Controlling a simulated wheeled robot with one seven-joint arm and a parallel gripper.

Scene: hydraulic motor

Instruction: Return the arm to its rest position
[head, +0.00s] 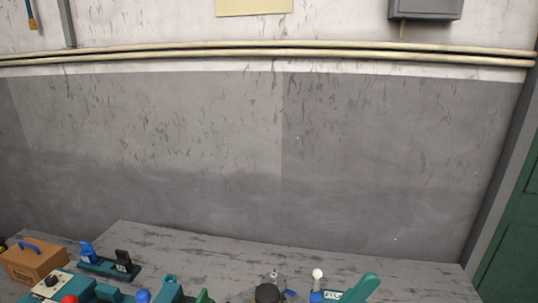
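Neither my gripper nor any clear part of my arm shows in the head view. The grey workbench (330,258) runs along the bottom of the view. Several parts stand at its front, cut off by the lower edge. A dark round part (267,293) is at the bottom middle, and I cannot tell what it belongs to. A teal lever-like part (361,287) is to its right, near a white ball knob (317,273).
At left are a brown box (35,262) with a blue handle, a teal stand (108,268) with blue and black pieces, and a control box (55,285) with a red button (70,299). The bench's back right is clear. Pipes (270,51) cross the wall.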

